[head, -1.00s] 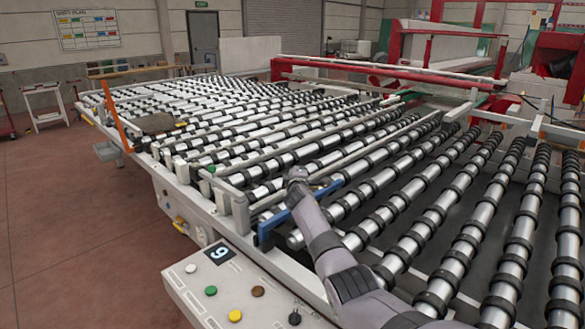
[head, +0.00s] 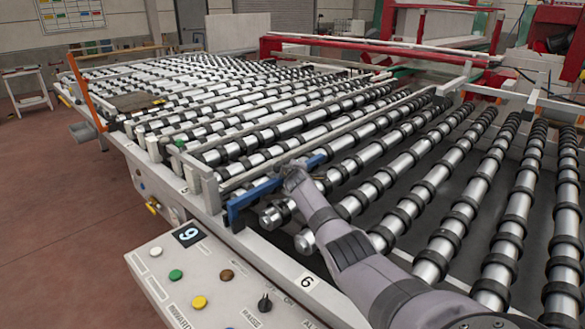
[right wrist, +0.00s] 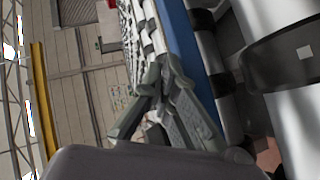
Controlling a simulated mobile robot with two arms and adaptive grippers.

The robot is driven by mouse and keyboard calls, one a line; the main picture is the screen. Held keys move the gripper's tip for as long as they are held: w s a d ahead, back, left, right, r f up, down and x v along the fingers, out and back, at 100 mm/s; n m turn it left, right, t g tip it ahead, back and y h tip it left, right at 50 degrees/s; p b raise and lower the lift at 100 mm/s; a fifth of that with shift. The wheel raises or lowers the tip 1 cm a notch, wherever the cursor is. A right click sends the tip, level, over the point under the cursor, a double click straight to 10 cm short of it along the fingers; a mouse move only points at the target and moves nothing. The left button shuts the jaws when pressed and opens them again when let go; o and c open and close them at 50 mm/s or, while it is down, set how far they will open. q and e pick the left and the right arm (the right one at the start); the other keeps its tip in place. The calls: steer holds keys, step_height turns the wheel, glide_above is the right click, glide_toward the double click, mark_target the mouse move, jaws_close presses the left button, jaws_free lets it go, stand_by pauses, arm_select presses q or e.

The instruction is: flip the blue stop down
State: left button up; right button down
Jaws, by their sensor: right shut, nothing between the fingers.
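The blue stop (head: 245,197) is a long blue bar at the near left edge of the roller table, running slantwise over the roller ends. Its middle is partly hidden behind my right gripper (head: 292,168), and its far end shows just beyond. My right gripper is shut and empty, right at the bar. In the right wrist view the shut fingers (right wrist: 163,80) are beside the blue stop (right wrist: 187,50), which runs along their right side. I cannot tell if they touch. My left gripper is not in view.
The roller table (head: 210,185) has rows of metal rollers with black rings around the bar. A control panel (head: 200,280) with coloured buttons stands at the near left, below my right arm. Red machine frames (head: 370,45) stand behind. Open floor lies to the left.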

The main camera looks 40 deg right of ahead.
steer(key=shift+d+f, duration=0.1)
steer(key=shift+f, duration=0.1)
steer(key=shift+r, duration=0.1)
steer(key=s+r+p, duration=0.5)
steer(key=s+r, duration=0.2)
steer(key=r, duration=0.4)
steer(key=shift+d, duration=0.25)
stand_by(0.4)
steer(key=shift+p, duration=0.3)
